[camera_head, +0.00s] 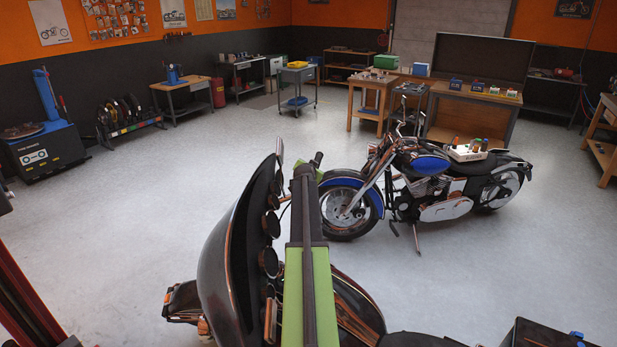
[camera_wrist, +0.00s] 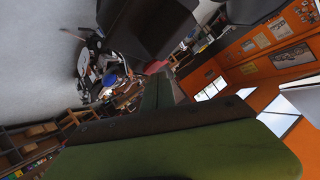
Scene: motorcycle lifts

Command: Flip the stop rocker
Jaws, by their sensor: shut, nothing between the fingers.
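A dark motorcycle with a large fairing (camera_head: 235,250) stands close in front of me in the head view. My gripper (camera_wrist: 157,82) is shut and empty in the wrist view, close to large dark parts (camera_wrist: 150,25). I cannot tell whether it touches them. In the head view my arm hides much of the handlebar area.
A second motorcycle with a blue tank (camera_head: 432,163) stands beyond, with a white tray (camera_head: 468,153) on its seat. Workbenches (camera_head: 181,84) and a grey cart (camera_head: 296,76) line the back. Clear grey floor (camera_head: 150,190) lies to the left.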

